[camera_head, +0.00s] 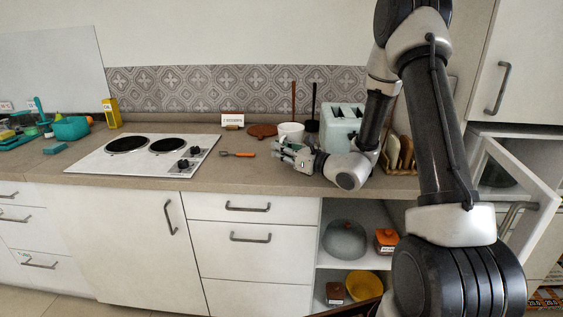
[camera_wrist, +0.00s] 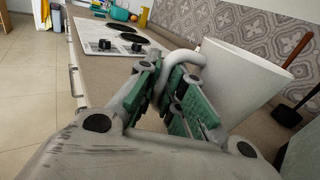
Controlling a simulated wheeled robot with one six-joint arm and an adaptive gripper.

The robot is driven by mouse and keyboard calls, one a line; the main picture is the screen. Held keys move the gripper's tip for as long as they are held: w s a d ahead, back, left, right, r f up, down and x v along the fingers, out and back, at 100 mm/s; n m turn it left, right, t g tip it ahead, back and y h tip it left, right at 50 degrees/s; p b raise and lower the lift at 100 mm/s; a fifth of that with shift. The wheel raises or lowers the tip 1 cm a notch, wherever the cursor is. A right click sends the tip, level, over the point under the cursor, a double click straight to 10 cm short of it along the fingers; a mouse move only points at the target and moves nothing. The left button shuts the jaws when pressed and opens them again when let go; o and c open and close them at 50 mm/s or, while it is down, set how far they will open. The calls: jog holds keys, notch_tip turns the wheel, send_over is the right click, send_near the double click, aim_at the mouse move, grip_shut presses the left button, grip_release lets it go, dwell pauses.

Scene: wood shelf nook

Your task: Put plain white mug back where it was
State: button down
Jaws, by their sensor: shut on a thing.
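The plain white mug (camera_head: 291,130) is at the back of the counter, left of the toaster, with my gripper (camera_head: 284,153) at its front. In the wrist view the mug (camera_wrist: 238,84) fills the area right of the fingers, and its handle (camera_wrist: 187,57) passes between the green-padded fingertips of my gripper (camera_wrist: 178,88). The gripper is shut on the handle. The mug's base is hidden, so I cannot tell whether it touches the counter.
The cooktop (camera_head: 145,167) is farther left. Counter (camera_head: 240,175) in front is clear.

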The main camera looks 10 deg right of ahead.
jog(key=shift+f, duration=1.9)
jog(key=shift+f, duration=0.15)
jog(key=c, duration=1.5)
grip_release()
jog(key=shift+c, duration=0.2)
